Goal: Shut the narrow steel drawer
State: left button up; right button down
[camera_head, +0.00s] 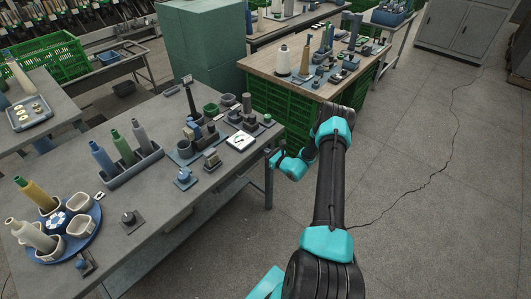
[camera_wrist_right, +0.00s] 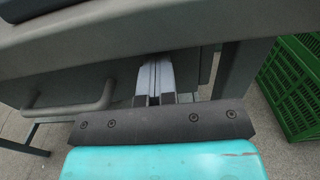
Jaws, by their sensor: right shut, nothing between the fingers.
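In the right wrist view, a grey drawer front (camera_wrist_right: 110,86) with a bar handle (camera_wrist_right: 75,107) sits below the thick edge of the grey worktable. I take it for the narrow steel drawer; how far it stands out I cannot tell. My right gripper (camera_wrist_right: 157,68) is shut and empty. Its pale fingers point at the front, right of the handle; whether they touch it I cannot tell. In the head view my right arm reaches to the right end of the worktable, and the drawer is not visible there. My left gripper is not in view.
The worktable (camera_head: 160,222) carries bottles, a blue round tray (camera_head: 91,239) and small fixtures. A table leg (camera_wrist_right: 238,68) stands right of my gripper. Green crates (camera_wrist_right: 292,82) are beyond it. The floor to the right is open, with a dark crack or cable.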

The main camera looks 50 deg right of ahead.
jog(key=s, duration=1.4)
jog(key=shift+d, duration=0.25)
jog(key=a+f+n+g+y, duration=0.3)
jog(key=a+n+g+y, duration=0.55)
jog(key=a, duration=1.35)
jog(key=s+a+n+g+h, duration=0.2)
jog(key=s+a+n+g, duration=0.9)
jog(key=n, duration=0.3)
jog(key=w+a+r+n+t+h, duration=0.2)
jog(key=w+a+n, duration=0.3)
jog(key=n, duration=0.6)
jog(key=shift+w+a+r+h, duration=0.35)
jog(key=shift+a+h, duration=0.3)
jog(key=shift+a, duration=0.55)
